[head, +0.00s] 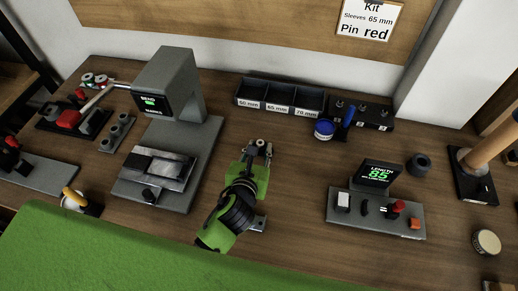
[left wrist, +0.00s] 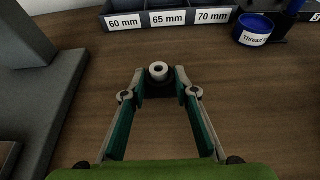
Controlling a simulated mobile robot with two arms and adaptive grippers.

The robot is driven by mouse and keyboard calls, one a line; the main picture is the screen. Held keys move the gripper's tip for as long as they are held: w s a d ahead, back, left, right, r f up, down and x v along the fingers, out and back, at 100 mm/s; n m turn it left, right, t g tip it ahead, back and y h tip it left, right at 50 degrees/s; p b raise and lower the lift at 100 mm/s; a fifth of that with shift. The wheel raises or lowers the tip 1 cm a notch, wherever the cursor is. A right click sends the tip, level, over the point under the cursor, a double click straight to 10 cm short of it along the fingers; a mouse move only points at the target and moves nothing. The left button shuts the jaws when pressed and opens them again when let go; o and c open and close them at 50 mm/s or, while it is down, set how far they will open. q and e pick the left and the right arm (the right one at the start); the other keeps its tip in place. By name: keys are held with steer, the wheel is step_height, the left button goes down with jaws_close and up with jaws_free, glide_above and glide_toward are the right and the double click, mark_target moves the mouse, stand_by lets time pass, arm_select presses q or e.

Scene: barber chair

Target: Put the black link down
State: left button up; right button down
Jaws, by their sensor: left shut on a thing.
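My left gripper (head: 257,150) is over the open wood between the grey press and the length gauge. In the left wrist view its two fingers (left wrist: 159,94) are closed on a small dark piece, the black link (left wrist: 158,88). A pale ring with a dark hole shows at the link's far end. The fingers hide much of the link, and I cannot tell whether it touches the table. My right gripper is not in view.
The grey press (head: 175,130) stands to the left. A sleeve bin (head: 280,95) marked 60, 65 and 70 mm is behind, with a blue thread tub (head: 324,129) beside it. The length gauge (head: 375,212) reads 85 at right.

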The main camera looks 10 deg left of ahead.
arm_select(q)
steer(key=o, duration=1.2)
steer(key=shift+r, duration=0.2)
steer(key=v, duration=1.2)
